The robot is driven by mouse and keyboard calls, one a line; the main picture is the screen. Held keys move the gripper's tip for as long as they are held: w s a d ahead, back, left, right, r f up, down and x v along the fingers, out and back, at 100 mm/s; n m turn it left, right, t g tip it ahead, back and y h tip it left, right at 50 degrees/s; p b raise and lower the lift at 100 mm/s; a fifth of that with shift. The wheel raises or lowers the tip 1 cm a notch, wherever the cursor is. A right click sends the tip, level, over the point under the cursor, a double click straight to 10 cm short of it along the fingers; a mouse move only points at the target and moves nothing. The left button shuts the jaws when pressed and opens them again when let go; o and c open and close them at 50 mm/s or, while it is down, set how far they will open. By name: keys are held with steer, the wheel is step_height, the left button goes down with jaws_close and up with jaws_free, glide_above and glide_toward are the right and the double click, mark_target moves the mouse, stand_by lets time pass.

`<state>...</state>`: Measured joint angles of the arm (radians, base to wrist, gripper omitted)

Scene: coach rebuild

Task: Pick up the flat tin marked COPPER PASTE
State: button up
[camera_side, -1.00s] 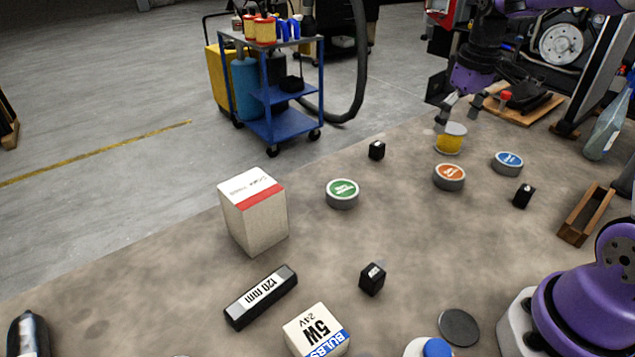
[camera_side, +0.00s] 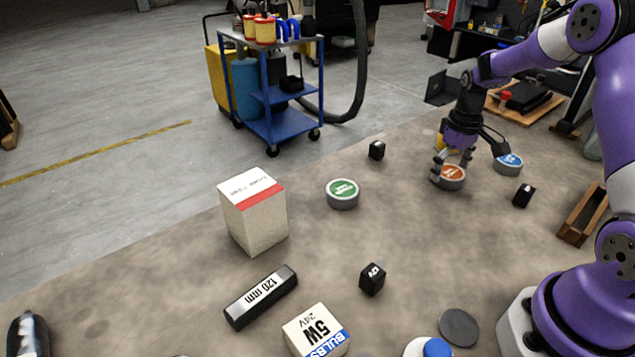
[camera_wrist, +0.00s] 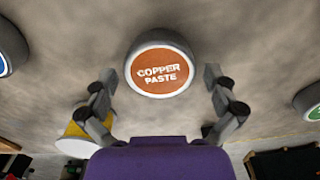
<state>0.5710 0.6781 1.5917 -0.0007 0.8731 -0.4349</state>
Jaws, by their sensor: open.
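The flat tin marked COPPER PASTE (camera_wrist: 160,70) is a round grey tin with an orange-brown lid. It lies ahead of and between my open fingers in the wrist view, and its label is readable. In the side view the tin (camera_side: 453,177) sits flat on the bench. My gripper (camera_side: 452,170) is low over it, one finger covering part of its left side. In the wrist view my gripper (camera_wrist: 163,90) has its fingers spread on both sides of the tin, with visible room on each side. I cannot tell whether a finger touches it.
A blue-lidded tin (camera_side: 509,163) stands close on the right, and a yellow tin (camera_wrist: 82,128) stands close by, mostly hidden by my gripper in the side view. A green-lidded tin (camera_side: 342,194) and small black blocks (camera_side: 523,195) stand farther off. A wooden tray (camera_side: 583,215) is at right.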

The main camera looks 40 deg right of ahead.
steer(key=shift+f, duration=0.25)
steer(key=c, duration=1)
steer(key=shift+c, duration=0.2)
